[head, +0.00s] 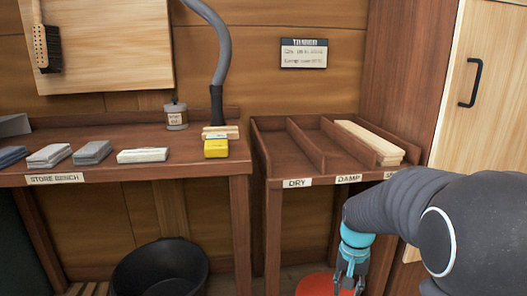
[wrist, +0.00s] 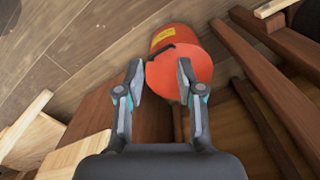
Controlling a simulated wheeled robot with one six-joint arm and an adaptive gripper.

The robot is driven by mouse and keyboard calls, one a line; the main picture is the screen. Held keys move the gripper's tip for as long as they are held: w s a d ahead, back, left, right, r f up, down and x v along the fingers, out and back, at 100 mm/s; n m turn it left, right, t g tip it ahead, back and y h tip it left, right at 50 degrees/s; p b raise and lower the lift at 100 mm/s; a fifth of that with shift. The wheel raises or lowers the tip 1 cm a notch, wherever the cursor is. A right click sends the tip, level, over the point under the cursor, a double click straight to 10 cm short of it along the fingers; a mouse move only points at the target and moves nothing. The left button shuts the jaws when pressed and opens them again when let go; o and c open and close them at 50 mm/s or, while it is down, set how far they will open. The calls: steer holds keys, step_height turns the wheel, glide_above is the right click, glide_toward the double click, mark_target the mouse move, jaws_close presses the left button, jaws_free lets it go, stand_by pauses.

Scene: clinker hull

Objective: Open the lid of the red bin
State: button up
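The red bin (wrist: 186,36) shows in the wrist view, with a yellow label on its side. Its round red lid (wrist: 180,72) faces the camera and looks shut. A dark tab or handle sits at the lid's edge near the label. My gripper (wrist: 161,80) is open, its two fingers apart with the lid seen between and beyond them. Nothing is held. I cannot tell whether a fingertip touches the lid. In the head view, only part of the red lid (head: 316,285) shows at the bottom edge, with my gripper (head: 347,287) at its right.
A wooden sorting rack (head: 262,160) labelled DRY and DAMP stands above the bin. The store bench (head: 110,180) is at left, with a black tub (head: 160,268) beneath. A tall cabinet (head: 492,90) stands at right. Wooden legs and rails crowd the bin in the wrist view.

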steer(key=s+a+r+n+t, duration=0.2)
steer(key=s+r, duration=0.4)
steer(key=s, duration=0.3)
steer(key=s+a+r+n+t, duration=0.2)
steer(key=s+r, duration=0.4)
steer(key=s, duration=0.4)
steer(key=shift+s+a+t, duration=0.2)
steer(key=shift+a+t, duration=0.35)
steer(key=shift+t, duration=0.25)
steer(key=shift+s+r, duration=0.1)
steer(key=shift+r, duration=0.05)
steer(key=c, duration=0.3)
steer(key=shift+a+r, duration=0.1)
jaws_close()
